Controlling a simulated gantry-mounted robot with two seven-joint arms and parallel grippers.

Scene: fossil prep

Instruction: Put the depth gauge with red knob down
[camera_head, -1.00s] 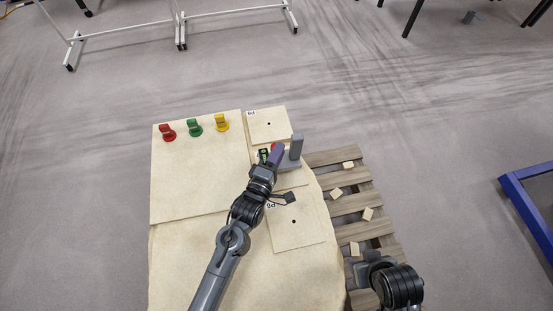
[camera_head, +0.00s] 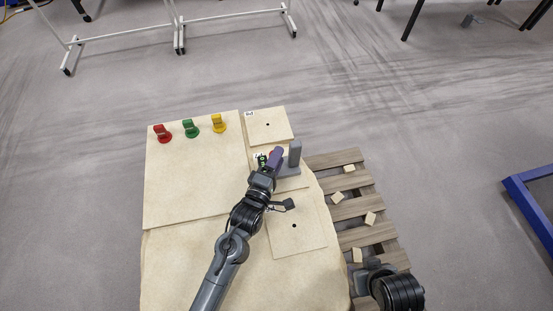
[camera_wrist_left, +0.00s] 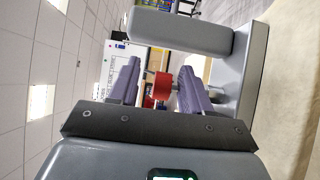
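The depth gauge is a grey L-shaped piece, with an upright post (camera_head: 295,152) rising from a flat base (camera_head: 290,171) on the middle square board. In the left wrist view its post (camera_wrist_left: 180,30) and base (camera_wrist_left: 250,70) show close beside the fingers. A red knob (camera_wrist_left: 161,87) shows between the two purple fingers, with a visible gap on its left side. My left gripper (camera_head: 273,158) is at the gauge, its fingers apart. The knob is mostly hidden by the gripper in the head view. My right gripper (camera_head: 366,272) is at the lower right, its fingertips unclear.
Red (camera_head: 163,133), green (camera_head: 191,127) and yellow (camera_head: 219,123) knobbed pieces stand at the table's back left. Square boards with a centre hole lie behind (camera_head: 280,117) and in front (camera_head: 310,238). A slatted pallet (camera_head: 345,210) with small wooden blocks lies at right.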

